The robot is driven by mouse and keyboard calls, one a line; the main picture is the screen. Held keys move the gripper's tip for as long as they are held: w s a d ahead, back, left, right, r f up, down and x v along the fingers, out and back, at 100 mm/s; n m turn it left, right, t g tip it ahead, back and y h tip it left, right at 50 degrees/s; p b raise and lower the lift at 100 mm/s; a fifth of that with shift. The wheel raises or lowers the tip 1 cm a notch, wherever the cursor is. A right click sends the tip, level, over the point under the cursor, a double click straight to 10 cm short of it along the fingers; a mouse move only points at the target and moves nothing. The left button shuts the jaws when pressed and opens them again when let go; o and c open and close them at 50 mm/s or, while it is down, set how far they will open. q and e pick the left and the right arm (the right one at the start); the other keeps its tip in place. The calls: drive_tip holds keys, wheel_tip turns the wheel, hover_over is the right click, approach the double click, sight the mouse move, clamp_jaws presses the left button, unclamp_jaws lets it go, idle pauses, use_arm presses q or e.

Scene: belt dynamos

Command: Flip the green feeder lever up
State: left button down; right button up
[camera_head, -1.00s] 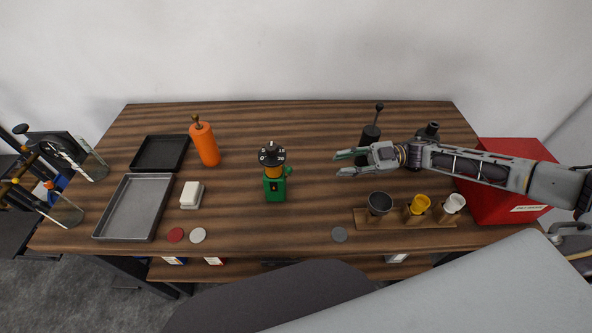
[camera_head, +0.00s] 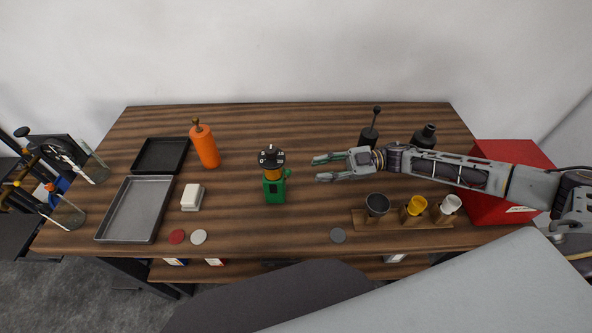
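The green feeder (camera_head: 274,190) stands upright near the middle of the wooden table, with a yellow-orange band and a black dial on top. A small green lever knob (camera_head: 288,172) sticks out on its right side. My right gripper (camera_head: 317,169) is open and empty, to the right of the feeder and apart from the knob, with its fingers pointing left. My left gripper does not show clearly; only parts at the left edge are seen, and I cannot tell what they belong to.
An orange bottle (camera_head: 205,146), a white block (camera_head: 192,197), a black tray (camera_head: 161,154) and a grey tray (camera_head: 137,208) lie left. A wooden rack (camera_head: 388,224) with cups and a red box (camera_head: 500,160) are right. The table around the feeder is clear.

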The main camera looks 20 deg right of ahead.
sight(288, 174)
drive_tip(key=a+p, duration=0.1)
drive_tip(key=a, duration=0.6)
drive_tip(key=shift+w+a, duration=0.35)
drive_tip(key=shift+w, duration=0.1)
drive_tip(key=shift+c, duration=0.5)
clamp_jaws()
